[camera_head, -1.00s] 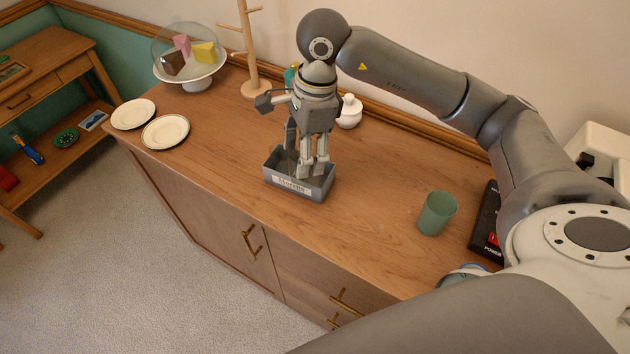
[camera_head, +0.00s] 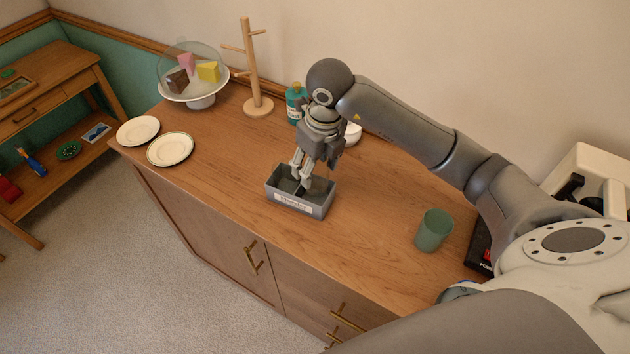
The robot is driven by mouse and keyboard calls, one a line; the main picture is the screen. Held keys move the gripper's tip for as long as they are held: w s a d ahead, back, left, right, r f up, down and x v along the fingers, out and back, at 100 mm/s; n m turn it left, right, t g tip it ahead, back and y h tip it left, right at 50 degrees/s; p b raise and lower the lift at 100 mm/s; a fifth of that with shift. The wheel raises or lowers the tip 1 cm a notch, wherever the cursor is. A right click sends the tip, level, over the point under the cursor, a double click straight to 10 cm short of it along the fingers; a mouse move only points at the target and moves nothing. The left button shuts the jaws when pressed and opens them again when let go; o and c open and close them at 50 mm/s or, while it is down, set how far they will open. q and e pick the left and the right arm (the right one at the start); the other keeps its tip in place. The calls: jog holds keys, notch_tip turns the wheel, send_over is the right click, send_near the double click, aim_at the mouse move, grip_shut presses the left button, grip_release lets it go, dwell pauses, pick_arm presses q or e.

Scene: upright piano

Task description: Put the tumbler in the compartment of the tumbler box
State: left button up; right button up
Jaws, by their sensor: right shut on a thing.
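The green tumbler (camera_head: 433,231) stands upright on the right part of the wooden sideboard, apart from both the box and my right gripper. The grey tumbler box (camera_head: 293,204), open at the top and with a label on its front, sits near the sideboard's front edge. My right gripper (camera_head: 300,184) points down into the box with its fingers close together. It appears shut on the box's inner divider; the fingers partly hide the contact. My left gripper is not in view.
Two plates (camera_head: 171,149) (camera_head: 138,130), a domed cake stand (camera_head: 197,98), a wooden mug tree (camera_head: 257,104) and a teal bottle (camera_head: 295,98) stand to the left and back. A dark device (camera_head: 479,248) lies right of the tumbler. The wood between box and tumbler is clear.

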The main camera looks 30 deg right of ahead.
aim_at(315, 181)
notch_tip(315, 181, down, 4)
jog(key=shift+f+p, duration=0.1)
jog(key=shift+p, duration=0.45)
jog(key=shift+f, duration=0.6)
jog(key=o, duration=1.5)
jog(key=shift+r, duration=0.3)
jog(key=shift+s+d+r+b, duration=0.1)
jog(key=shift+s+r+b, duration=0.3)
jog(key=shift+r, duration=1.55)
jog(key=shift+s+d+r+b, duration=0.15)
jog(key=shift+r+b, duration=0.5)
jog(key=shift+r, duration=1.25)
jog(key=shift+s+a+r+b, duration=0.1)
jog(key=shift+s+r+b, duration=0.3)
jog(key=shift+r, duration=1.55)
